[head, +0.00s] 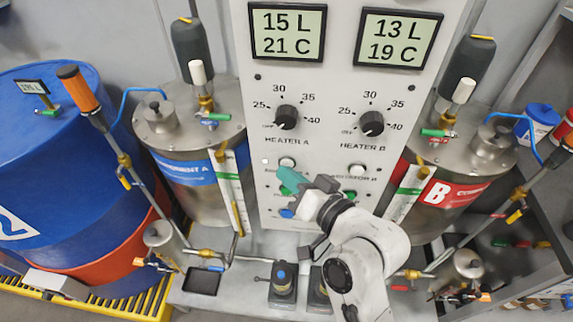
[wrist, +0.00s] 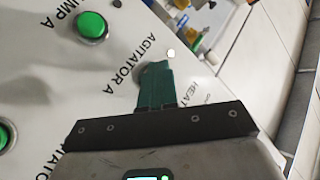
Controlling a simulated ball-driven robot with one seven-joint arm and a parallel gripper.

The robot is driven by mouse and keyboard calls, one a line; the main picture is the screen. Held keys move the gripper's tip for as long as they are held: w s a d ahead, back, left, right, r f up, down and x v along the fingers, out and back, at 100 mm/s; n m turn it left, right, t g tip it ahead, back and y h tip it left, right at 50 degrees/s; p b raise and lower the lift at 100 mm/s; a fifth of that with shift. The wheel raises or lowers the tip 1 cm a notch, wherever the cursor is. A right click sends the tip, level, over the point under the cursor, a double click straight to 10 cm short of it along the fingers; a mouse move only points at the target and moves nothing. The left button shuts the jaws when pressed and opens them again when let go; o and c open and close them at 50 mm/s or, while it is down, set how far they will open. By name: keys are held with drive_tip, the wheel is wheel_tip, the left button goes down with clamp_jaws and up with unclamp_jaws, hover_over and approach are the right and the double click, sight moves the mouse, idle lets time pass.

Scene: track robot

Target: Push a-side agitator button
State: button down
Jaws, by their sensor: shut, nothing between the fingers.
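The tall control panel (head: 345,100) fills the middle of the head view. The pale a-side agitator button (head: 287,163) sits below the HEATER A knob (head: 286,117). My gripper (head: 281,173), with teal fingers, is shut and empty just below this button, over its label area. In the wrist view the fingers (wrist: 157,70) overlap a greyish round part, seemingly the button (wrist: 142,76), next to the AGITATOR A lettering. Most of it is hidden there. I cannot tell whether the fingertips touch it.
The green PUMP A button (wrist: 91,27) is close by. A matching pale button (head: 357,169) is on the B side. A blue drum (head: 60,150) stands left; steel tanks (head: 185,125) (head: 455,145) flank the panel. Valves and pipes crowd the bench below.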

drive_tip(key=shift+s, duration=0.4)
drive_tip(key=s+p, duration=0.2)
drive_tip(key=s, duration=0.4)
idle(0.4)
drive_tip(key=shift+a, duration=0.1)
idle(2.0)
